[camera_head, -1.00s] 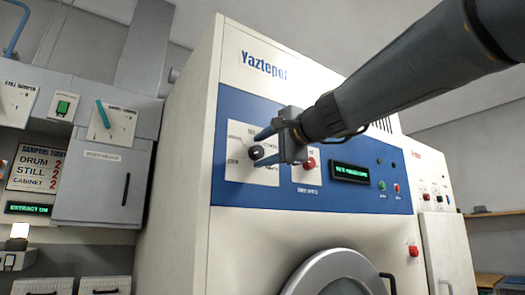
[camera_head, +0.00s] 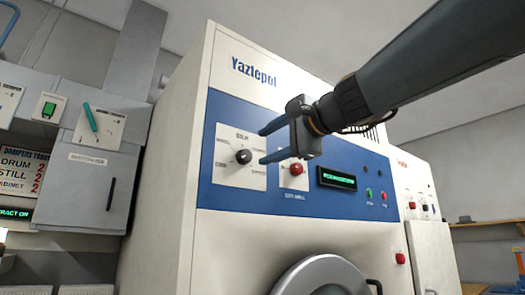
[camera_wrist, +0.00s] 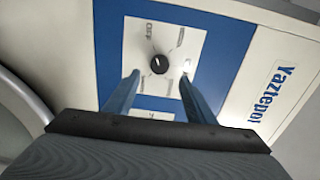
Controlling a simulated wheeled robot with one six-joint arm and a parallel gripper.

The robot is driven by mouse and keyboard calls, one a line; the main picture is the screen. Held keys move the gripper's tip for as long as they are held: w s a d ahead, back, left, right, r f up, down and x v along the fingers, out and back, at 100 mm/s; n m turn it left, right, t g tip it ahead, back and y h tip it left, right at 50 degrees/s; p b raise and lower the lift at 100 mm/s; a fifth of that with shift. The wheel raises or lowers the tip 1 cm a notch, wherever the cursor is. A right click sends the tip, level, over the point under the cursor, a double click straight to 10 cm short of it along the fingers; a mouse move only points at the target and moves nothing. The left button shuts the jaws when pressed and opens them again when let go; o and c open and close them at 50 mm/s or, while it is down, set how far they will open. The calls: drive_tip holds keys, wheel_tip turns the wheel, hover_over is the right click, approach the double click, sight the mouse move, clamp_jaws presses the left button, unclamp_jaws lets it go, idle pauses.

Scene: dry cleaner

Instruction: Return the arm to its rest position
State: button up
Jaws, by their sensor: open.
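My gripper (camera_head: 272,143) is open and empty in front of the blue control panel of the Yaztepol machine (camera_head: 212,118). Its two blue fingers point left toward a black rotary knob (camera_head: 243,156) on a white plate, and the knob is clear of them. In the wrist view the fingers (camera_wrist: 155,90) stand apart, with the knob (camera_wrist: 160,64) beyond and between them. My dark grey arm reaches in from the upper right.
The round door (camera_head: 325,278) is below. A grey cabinet (camera_head: 95,180) with a green lever (camera_head: 90,117) stands at left. Open air lies above the machine.

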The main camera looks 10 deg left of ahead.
idle(0.5)
drive_tip(key=w+d+f+n+g+h+p, duration=0.1)
drive_tip(key=w+d+f+h, duration=0.2)
drive_tip(key=f, duration=1)
drive_tip(key=d+f+n+g+h+p, duration=0.15)
drive_tip(key=d+f, duration=0.45)
drive_tip(key=f, duration=0.7)
drive_tip(key=w+d+f+g+h, duration=0.2)
drive_tip(key=d+f+h, duration=0.2)
drive_tip(key=f, duration=0.9)
drive_tip(key=s+d+f+n+g+h, duration=0.1)
drive_tip(key=s+d+f, duration=0.2)
drive_tip(key=f, duration=0.3)
drive_tip(key=s+d+f+n+g+h+p, duration=0.1)
drive_tip(key=s+d+f, duration=0.3)
drive_tip(key=f, duration=0.2)
drive_tip(key=s+d+f+n+g+h, duration=0.1)
drive_tip(key=s+d+f+g, duration=0.15)
drive_tip(key=f, duration=0.25)
drive_tip(key=s+d+f+n+g+h, duration=0.1)
drive_tip(key=s+d+f, duration=0.3)
drive_tip(key=s, duration=0.3)
drive_tip(key=s+d+f+n+g+h+p, duration=0.1)
drive_tip(key=s+d+f, duration=0.3)
drive_tip(key=s+f, duration=0.3)
drive_tip(key=shift+s+d+g, duration=0.3)
drive_tip(key=shift+s+d, duration=0.1)
drive_tip(key=shift+s, duration=0.25)
drive_tip(key=shift+n, duration=0.25)
